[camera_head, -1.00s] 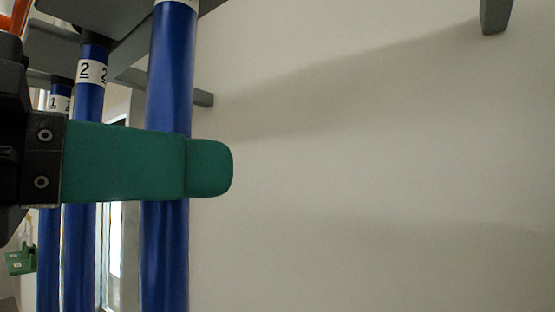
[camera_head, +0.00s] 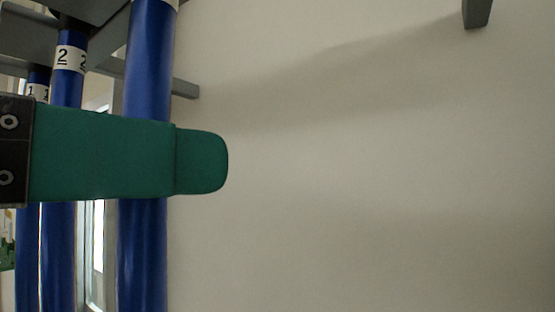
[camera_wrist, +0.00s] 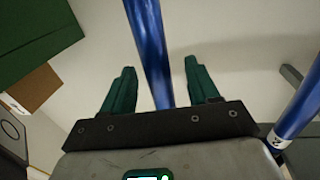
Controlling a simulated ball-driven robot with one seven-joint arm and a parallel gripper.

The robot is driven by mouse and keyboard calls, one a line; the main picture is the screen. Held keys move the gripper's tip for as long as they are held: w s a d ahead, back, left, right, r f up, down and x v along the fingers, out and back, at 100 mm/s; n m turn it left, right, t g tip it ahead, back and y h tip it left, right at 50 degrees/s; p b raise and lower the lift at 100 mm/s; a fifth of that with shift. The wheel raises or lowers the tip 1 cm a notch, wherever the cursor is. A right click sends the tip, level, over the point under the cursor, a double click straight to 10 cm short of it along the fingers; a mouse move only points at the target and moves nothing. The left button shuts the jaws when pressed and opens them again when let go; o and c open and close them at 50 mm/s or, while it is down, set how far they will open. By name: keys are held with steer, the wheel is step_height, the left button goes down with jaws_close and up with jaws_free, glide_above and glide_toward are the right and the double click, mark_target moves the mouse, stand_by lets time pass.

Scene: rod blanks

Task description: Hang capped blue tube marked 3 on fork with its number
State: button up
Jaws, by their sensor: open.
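The nearest blue tube (camera_head: 144,250) hangs upright in the head view. A white band shows at its top edge, but its number is cut off. A green finger of my gripper (camera_head: 200,160) crosses in front of this tube, its tip reaching past the tube's right side. In the wrist view my gripper (camera_wrist: 159,68) is open, with a blue tube (camera_wrist: 150,50) running between its two green fingers and a gap visible on each side. The tube's cap and the lower end are out of view.
Behind hang a tube marked 2 (camera_head: 67,90) and one marked 1 (camera_head: 38,90), to the left. Grey bars (camera_head: 185,88) hold them near a pale wall (camera_head: 380,200). Another grey peg (camera_head: 477,12) stands at the upper right, empty where visible.

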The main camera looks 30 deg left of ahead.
steer(key=shift+s, duration=0.1)
steer(key=b+v, duration=0.2)
steer(key=v, duration=0.8)
steer(key=shift+s+b, duration=0.25)
steer(key=shift+b, duration=0.1)
steer(key=shift+a, duration=0.1)
